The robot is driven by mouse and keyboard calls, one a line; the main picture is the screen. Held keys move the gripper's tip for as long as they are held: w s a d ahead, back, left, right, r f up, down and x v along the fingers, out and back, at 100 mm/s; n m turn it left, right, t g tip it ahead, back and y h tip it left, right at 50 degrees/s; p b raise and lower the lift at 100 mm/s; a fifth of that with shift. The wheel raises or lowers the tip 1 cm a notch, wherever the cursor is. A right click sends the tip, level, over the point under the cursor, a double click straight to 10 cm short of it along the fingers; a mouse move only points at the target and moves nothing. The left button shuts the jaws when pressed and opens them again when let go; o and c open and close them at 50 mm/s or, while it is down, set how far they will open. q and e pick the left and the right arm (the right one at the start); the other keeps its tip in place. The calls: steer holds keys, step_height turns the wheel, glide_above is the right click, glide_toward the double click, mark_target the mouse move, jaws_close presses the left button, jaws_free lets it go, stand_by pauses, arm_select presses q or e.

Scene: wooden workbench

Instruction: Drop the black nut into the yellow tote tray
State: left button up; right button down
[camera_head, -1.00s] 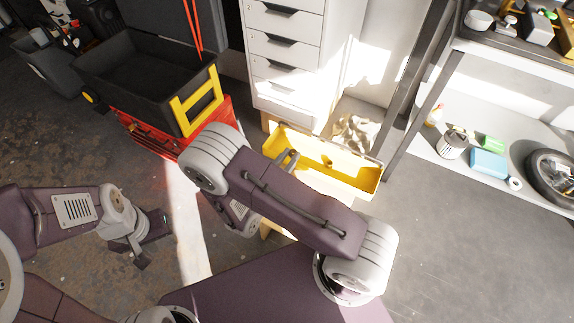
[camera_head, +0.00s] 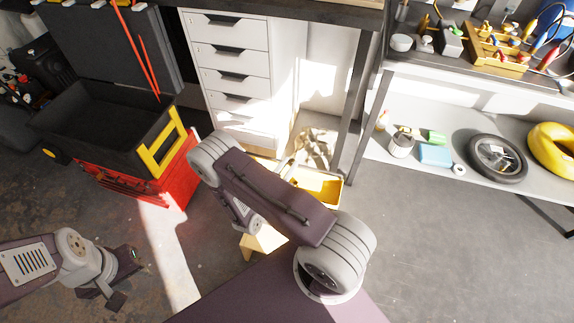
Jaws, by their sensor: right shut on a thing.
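The yellow tote tray (camera_head: 329,201) stands low near the middle, in front of the white drawer cabinet. My right forearm hides its left and near parts, and sunlight falls across it. My right arm crosses the middle of the view and folds back down at the wrist. Its gripper is hidden behind the forearm. I cannot see the black nut. My left gripper (camera_head: 129,278) is at the lower left, over the floor. Its fingers are apart, with nothing seen between them, and it is well away from the tray.
A red tool cart (camera_head: 178,183) with a dark open bin stands left of the drawer cabinet (camera_head: 232,62). A table leg (camera_head: 362,135) rises right of the tray. A grey shelf (camera_head: 395,172) on the right holds a wheel (camera_head: 497,157) and small items. The floor at right is clear.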

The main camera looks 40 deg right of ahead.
step_height(320, 180, down, 5)
steer(key=b, duration=0.4)
steer(key=shift+r, duration=0.15)
steer(key=c, duration=1.2)
jaws_free()
